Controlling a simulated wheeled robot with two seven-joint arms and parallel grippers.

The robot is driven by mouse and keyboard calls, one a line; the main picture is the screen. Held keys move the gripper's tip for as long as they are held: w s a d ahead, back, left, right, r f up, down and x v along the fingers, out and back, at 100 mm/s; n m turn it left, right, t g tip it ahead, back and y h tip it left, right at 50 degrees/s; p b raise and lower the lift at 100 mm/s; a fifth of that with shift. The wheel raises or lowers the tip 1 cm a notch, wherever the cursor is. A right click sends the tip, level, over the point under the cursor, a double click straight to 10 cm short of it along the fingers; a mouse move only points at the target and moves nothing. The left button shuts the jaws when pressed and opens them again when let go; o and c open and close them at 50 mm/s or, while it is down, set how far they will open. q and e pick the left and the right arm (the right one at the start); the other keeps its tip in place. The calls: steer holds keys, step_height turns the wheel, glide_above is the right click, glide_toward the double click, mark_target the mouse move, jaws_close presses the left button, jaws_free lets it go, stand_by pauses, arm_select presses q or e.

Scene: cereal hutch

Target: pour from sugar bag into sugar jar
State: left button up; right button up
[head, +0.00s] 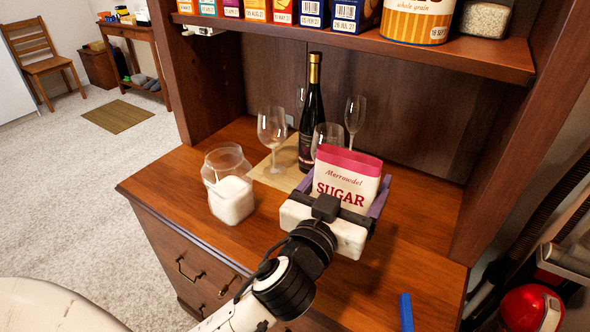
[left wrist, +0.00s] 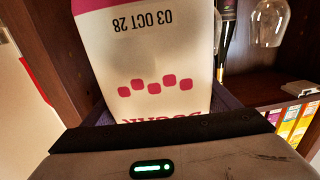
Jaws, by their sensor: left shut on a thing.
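The sugar bag (head: 345,178) is white with a pink top band and red lettering, upright with a slight tilt. My left gripper (head: 338,200) is shut on it, with purple fingers along its sides. The bag fills the middle of the left wrist view (left wrist: 150,55), where its print appears upside down. Its lower part is hidden by the gripper in the head view. The sugar jar (head: 231,190) is clear glass with white sugar in its lower part, standing on the counter left of the bag, apart from it. No lid shows on it. My right gripper is not in view.
Behind the bag stand a dark wine bottle (head: 312,118) and several wine glasses (head: 272,128) on or near a tan mat (head: 268,178). A shelf (head: 360,40) with boxes overhangs the back. A blue item (head: 406,312) lies front right. The right counter (head: 435,225) is mostly clear.

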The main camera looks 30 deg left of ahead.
arm_select(q)
steer(key=shift+r, duration=0.15)
stand_by(0.4)
steer(key=w+a+f+p, duration=0.1)
steer(key=a+f+p, duration=0.25)
steer(key=a, duration=0.25)
steer(key=a+f+p, duration=0.3)
steer(key=a+p, duration=0.1)
steer(key=a, duration=0.3)
step_height(320, 180, up, 6)
steer(key=a+n+p, duration=0.1)
steer(key=a+n, duration=0.2)
steer(key=n, duration=0.4)
steer(key=shift+s+r, duration=0.1)
steer(key=shift+f+n+b, duration=0.2)
steer(key=shift+n+b, duration=0.3)
steer(key=shift+n, duration=0.5)
